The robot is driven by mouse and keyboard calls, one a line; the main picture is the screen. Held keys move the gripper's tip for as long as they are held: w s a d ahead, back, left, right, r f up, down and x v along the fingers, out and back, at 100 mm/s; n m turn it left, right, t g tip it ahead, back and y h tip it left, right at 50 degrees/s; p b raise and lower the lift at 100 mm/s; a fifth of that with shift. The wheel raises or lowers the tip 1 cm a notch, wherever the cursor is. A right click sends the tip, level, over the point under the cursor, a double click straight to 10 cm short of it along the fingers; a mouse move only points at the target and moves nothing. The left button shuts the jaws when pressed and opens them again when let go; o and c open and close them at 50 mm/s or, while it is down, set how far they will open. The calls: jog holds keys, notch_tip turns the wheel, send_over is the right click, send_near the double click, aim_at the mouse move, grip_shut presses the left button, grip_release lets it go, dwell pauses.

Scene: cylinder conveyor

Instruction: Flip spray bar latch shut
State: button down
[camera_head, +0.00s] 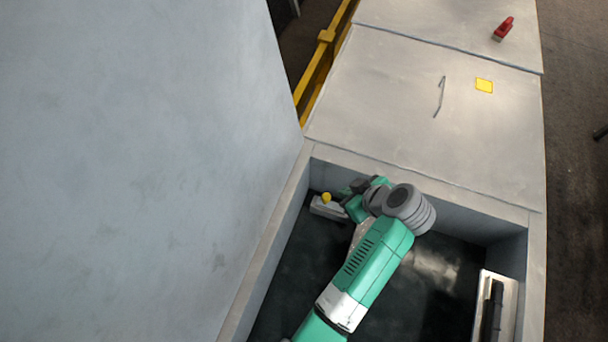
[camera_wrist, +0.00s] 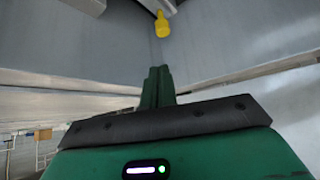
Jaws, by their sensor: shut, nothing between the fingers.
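A yellow knob (camera_head: 326,197), which looks like the handle of the spray bar latch, sits at a pale grey block (camera_head: 325,209) inside the open compartment, near its far left corner. In the wrist view the yellow knob (camera_wrist: 162,25) shows beyond my fingertips, on a grey piece at the top edge. My gripper (camera_wrist: 156,69) has its two green fingers together and empty. A gap shows between the fingertips and the knob in the wrist view; its depth is hard to judge. In the head view my arm hides part of the block's right side.
The compartment's pale rim (camera_head: 420,180) and walls surround my arm. A large grey panel (camera_head: 140,170) stands at left. A black bar on a pale plate (camera_head: 510,300) lies at lower right. Closed covers beyond carry a handle (camera_head: 440,97), a yellow label (camera_head: 484,86) and a red object (camera_head: 503,29).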

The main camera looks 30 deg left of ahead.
aim_at(324, 194)
jog(key=shift+s+a+f+g, duration=0.2)
jog(key=shift+a+f+g, duration=0.1)
jog(key=shift+a+f, duration=0.25)
jog(key=shift+s+d, duration=0.1)
jog(key=shift+d, duration=0.05)
jog(key=shift+f, duration=0.1)
jog(key=b+x, duration=0.2)
jog(key=x, duration=0.8)
